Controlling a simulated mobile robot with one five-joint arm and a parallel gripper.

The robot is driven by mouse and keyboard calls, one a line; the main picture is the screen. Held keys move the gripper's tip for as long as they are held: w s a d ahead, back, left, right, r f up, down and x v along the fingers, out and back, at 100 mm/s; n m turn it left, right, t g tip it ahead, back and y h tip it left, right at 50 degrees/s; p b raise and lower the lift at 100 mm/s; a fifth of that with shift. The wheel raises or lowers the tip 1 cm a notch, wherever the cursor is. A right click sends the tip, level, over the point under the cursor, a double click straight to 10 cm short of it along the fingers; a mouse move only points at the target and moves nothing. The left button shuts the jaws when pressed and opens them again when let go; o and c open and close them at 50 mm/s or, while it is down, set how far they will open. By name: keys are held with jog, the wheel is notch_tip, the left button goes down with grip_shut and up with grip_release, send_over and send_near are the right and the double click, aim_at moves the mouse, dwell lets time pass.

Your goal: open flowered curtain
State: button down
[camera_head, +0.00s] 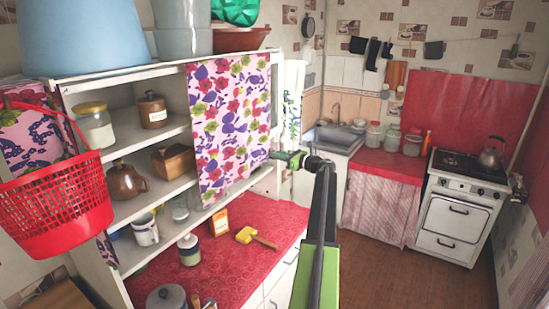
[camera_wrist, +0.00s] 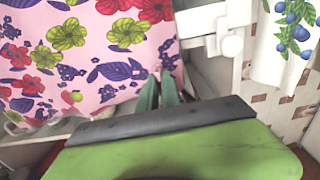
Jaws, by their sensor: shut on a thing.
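The flowered curtain (camera_head: 226,125) is pink with red, purple and green flowers. It hangs over the right part of the white shelf unit, and the shelves to its left are uncovered. It fills the upper left of the wrist view (camera_wrist: 85,50). My gripper (camera_head: 277,155) is at the curtain's lower right edge. In the wrist view its green fingertips (camera_wrist: 160,88) are close together on the cloth's edge, shut on it. The exact fold between the fingers is too small to see.
The white shelf unit (camera_head: 162,136) holds jars, a teapot and a mug. A red basket (camera_head: 52,200) hangs at left. A sink (camera_head: 335,137) and stove (camera_head: 462,195) stand behind. The floor between is clear.

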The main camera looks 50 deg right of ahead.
jog(key=shift+w+d, duration=0.1)
jog(key=shift+d, duration=0.1)
jog(key=c, duration=1.6)
grip_release()
jog(key=shift+o, duration=0.2)
jog(key=s+d, duration=0.1)
jog(key=s, duration=1.6)
jog(key=shift+s, duration=0.25)
jog(key=shift+d, duration=0.1)
